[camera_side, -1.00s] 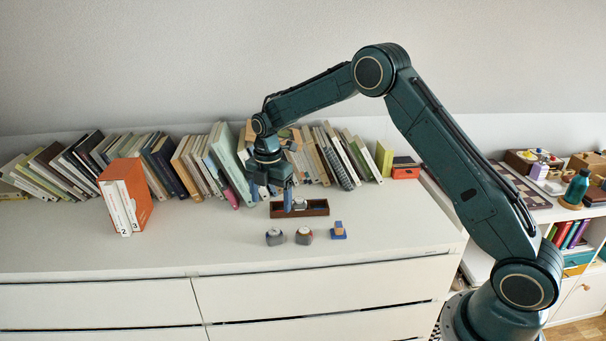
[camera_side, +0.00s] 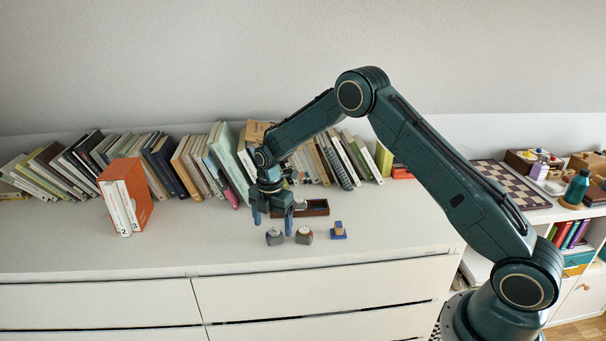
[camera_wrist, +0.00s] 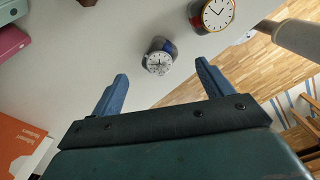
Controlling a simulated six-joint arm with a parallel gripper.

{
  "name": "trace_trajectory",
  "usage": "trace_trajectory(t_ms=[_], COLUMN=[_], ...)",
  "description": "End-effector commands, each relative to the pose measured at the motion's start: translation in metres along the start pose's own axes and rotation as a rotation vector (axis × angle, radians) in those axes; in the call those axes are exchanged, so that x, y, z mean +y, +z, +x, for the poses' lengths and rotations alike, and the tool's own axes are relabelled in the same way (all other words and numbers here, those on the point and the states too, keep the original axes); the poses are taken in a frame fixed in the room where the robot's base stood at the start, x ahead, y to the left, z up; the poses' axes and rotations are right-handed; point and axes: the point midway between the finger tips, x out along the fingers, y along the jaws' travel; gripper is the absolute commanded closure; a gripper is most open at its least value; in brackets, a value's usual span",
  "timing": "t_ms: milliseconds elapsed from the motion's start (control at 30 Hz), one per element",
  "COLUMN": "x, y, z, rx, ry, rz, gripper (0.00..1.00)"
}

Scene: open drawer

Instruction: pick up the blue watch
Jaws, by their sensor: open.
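Two small watches sit side by side on the white dresser top in the side view. The left one (camera_side: 275,238) has a pale dial and a dark bluish-grey body; the right one (camera_side: 304,236) has a dial with a warm-coloured rim and a reddish part. In the wrist view the silver-dialled watch (camera_wrist: 158,60) lies just beyond the gap between the fingers, and the gold-rimmed watch (camera_wrist: 217,15) is to its upper right.
A small blue and tan object (camera_side: 338,231) stands right of the watches. A brown open tray (camera_side: 317,208) lies behind them.

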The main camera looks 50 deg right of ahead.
Motion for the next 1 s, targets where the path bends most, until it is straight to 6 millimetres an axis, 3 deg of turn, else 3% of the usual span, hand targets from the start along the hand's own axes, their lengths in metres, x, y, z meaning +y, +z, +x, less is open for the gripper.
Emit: trace_trajectory(t_ms=[400,933,1000], x=[0.001,0.001,0.001], y=[0.003,0.003,0.003], z=[0.042,0.043,0.043], rx=[0.0,0.0,0.0], ry=[-0.001,0.001,0.0], rz=[0.0,0.0,0.0], gripper=[0.21,0.21,0.33])
